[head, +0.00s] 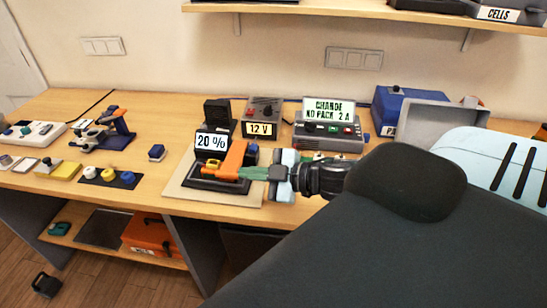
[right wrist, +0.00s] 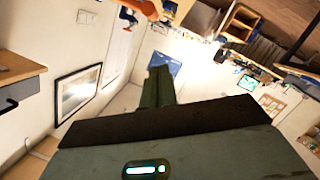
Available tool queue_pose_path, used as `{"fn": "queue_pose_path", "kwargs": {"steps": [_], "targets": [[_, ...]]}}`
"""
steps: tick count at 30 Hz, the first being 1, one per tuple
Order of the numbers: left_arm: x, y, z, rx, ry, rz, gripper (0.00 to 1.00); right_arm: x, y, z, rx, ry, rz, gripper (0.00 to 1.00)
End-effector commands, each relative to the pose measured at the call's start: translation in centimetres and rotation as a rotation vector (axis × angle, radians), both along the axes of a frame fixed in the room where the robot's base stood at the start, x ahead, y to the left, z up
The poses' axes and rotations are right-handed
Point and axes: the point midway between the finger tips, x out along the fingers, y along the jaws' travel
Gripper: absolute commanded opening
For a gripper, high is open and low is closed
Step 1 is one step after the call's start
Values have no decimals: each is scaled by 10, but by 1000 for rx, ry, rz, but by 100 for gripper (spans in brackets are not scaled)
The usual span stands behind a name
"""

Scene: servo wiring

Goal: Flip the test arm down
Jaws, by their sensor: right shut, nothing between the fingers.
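The tester stands on a beige board (head: 184,196) at the middle of the bench, with a dark base and a "20 %" sign (head: 211,142). Its orange arm (head: 235,156) rises at a slant, and orange also shows low beside my fingers. I cannot tell the arm's exact angle. My right gripper (head: 250,173) reaches in from the right, its green fingers shut and empty at the orange part; I cannot tell whether they touch. In the right wrist view the closed fingers (right wrist: 158,86) show, with an orange part (right wrist: 140,8) at the top edge. My left gripper is out of view.
A "12 V" box (head: 262,112), a charger (head: 327,132) and a blue box (head: 400,105) stand behind. My right arm covers the bench's right side.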

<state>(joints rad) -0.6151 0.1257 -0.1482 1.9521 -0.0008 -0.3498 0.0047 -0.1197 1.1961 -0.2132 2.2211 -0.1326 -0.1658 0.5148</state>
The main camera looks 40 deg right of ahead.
Motion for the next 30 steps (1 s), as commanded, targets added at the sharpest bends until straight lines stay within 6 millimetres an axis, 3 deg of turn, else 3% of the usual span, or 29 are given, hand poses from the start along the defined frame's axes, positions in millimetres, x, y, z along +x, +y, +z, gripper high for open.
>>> {"fn": "queue_pose_path", "kwargs": {"steps": [18, 30], "targets": [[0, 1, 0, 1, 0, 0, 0, -33, -19, 5, 1, 6, 0, 0], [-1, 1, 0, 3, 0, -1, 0, -39, -23, 7, 0, 3, 0, 0]]}}
